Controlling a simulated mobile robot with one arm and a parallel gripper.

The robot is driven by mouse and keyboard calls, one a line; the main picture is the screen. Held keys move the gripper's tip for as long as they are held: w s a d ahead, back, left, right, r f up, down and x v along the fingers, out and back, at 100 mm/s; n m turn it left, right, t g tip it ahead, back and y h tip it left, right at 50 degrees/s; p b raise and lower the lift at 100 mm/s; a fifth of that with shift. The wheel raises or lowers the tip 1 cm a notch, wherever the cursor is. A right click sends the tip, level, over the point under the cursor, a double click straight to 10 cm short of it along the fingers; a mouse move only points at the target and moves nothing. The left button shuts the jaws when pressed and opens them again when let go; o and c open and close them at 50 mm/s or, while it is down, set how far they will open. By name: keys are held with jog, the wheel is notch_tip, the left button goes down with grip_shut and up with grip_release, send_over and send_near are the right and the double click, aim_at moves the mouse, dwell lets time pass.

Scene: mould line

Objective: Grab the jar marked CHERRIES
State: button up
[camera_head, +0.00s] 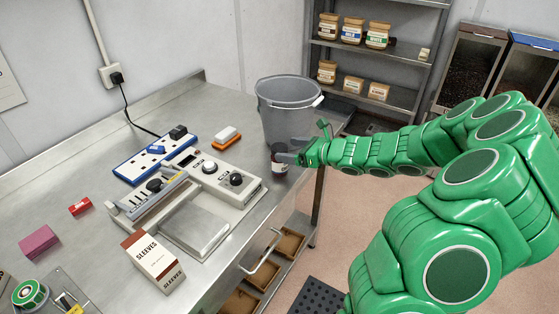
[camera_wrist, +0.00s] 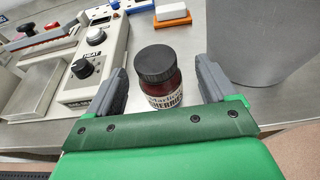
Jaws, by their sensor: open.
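The jar marked CHERRIES (camera_wrist: 161,88) stands upright on the metal bench in the wrist view. It has a black lid, a dark red body and a pale label, whose lower part is cut off by my gripper's palm. My gripper (camera_wrist: 164,73) is open, with one grey finger on each side of the jar and visible gaps between. In the head view the jar (camera_head: 279,165) stands near the bench's right edge, partly hidden by my gripper (camera_head: 284,152).
A grey bucket (camera_head: 288,110) stands just behind the jar. A heat sealer (camera_head: 195,200) lies to the left, with a SLEEVES box (camera_head: 153,262) in front. An orange-and-white block (camera_head: 227,136) and a blue power strip (camera_head: 152,160) lie farther back. Other jars (camera_head: 352,30) stand on the shelf.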

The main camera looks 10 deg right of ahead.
aim_at(275, 150)
jog(key=shift+s+x, duration=0.25)
jog(key=shift+x, duration=3)
jog(key=shift+s+f, duration=0.1)
jog(key=shift+c, duration=0.3)
jog(key=c, duration=1.2)
